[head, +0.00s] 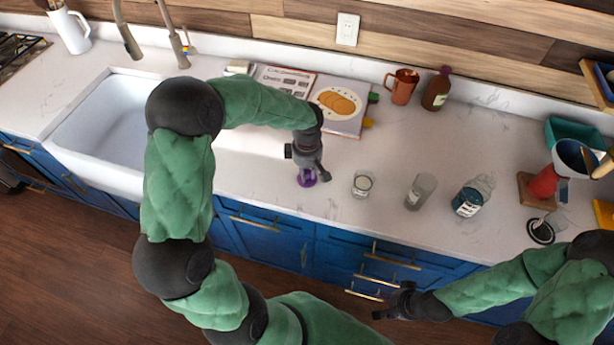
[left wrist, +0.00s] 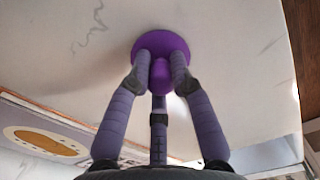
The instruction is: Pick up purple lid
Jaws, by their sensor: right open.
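The purple lid (head: 307,180) is on the white countertop near its front edge, partly covered by my left gripper (head: 309,172) above it. In the left wrist view the purple lid (left wrist: 160,38) is a round disc with a knob, and the fingers of my left gripper (left wrist: 161,72) press in on both sides of the knob. I see no clear gap between the lid and the counter. My right gripper (head: 390,305) is open and empty, in front of the blue cabinets, away from the lid.
A small glass jar (head: 362,184), a frosted glass (head: 420,191) and a labelled jar (head: 469,200) stand right of the lid. An open book (head: 342,104) lies behind it. A copper mug (head: 402,86) and brown bottle (head: 436,89) stand by the wall. The sink (head: 100,130) is left.

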